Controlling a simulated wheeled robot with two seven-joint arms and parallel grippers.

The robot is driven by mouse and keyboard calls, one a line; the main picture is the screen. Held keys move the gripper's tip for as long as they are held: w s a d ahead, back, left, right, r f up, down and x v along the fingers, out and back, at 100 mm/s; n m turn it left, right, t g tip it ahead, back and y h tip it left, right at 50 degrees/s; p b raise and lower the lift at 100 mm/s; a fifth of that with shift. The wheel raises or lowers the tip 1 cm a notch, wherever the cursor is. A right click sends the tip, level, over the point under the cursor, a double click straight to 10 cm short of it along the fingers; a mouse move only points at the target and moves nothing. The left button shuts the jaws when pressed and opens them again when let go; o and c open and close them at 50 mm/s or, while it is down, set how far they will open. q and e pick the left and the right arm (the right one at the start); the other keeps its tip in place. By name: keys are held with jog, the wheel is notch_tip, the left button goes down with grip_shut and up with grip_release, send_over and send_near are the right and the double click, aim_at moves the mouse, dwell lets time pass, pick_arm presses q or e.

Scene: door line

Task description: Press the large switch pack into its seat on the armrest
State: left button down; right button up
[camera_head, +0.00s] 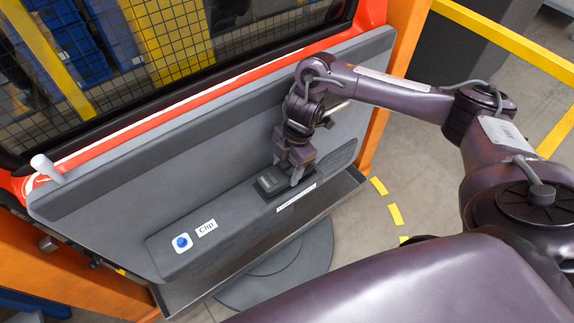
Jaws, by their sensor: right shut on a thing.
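The large switch pack (270,182) is a dark block on the armrest (225,228) of the grey door panel. It lies at or just over a dark recess, the seat (284,190). I cannot tell whether it is fully down in it. My right gripper (296,174) points down from above and is shut on the switch pack at its right side. The fingers and the pack hide part of the seat. My left gripper is not in view.
A blue round button (182,242) and a "Clip" label (206,228) are at the armrest's left part. A white peg (46,168) stands at the panel's upper left. A ledge (250,258) runs below the armrest. Yellow rails (515,45) stand at the right.

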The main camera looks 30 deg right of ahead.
dwell(0.3)
jog(key=o, duration=1.3)
jog(key=shift+c, duration=0.2)
jog(key=shift+p+v, duration=0.55)
jog(key=shift+v, duration=3.35)
